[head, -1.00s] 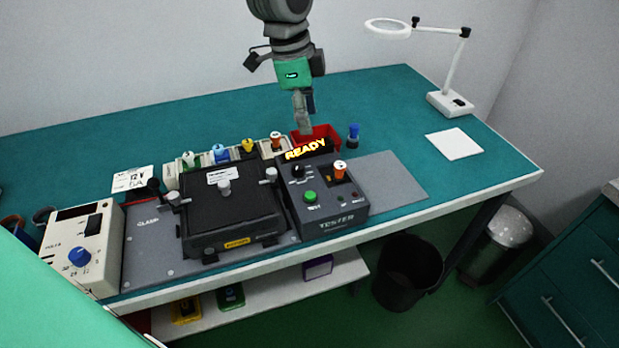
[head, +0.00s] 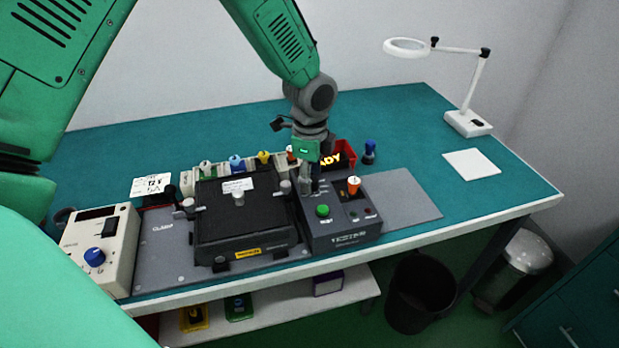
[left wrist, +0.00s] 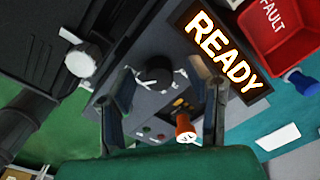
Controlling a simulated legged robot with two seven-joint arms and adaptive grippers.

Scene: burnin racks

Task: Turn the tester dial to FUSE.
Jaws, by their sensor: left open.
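The tester (head: 340,232) is a dark grey box with a green TEST button (head: 323,211) and an orange-capped plug (head: 353,185) on its top. Its display reads READY in the left wrist view (left wrist: 225,52). The black dial (left wrist: 158,73) with a pale pointer mark shows there; in the head view my gripper hides it. My left gripper (head: 314,186) is over the dial area at the tester's back left. In the left wrist view its two fingers (left wrist: 164,108) are apart, one on either side of the dial, with no clear contact visible. The dial's labels are too small to read.
A black clamp fixture (head: 245,236) stands directly left of the tester. Several coloured plugs (head: 236,164) stand behind it. A power supply (head: 88,270) is at far left. A red FAULT bin (left wrist: 280,30) is behind the tester. A grey mat (head: 405,195) lies clear at right.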

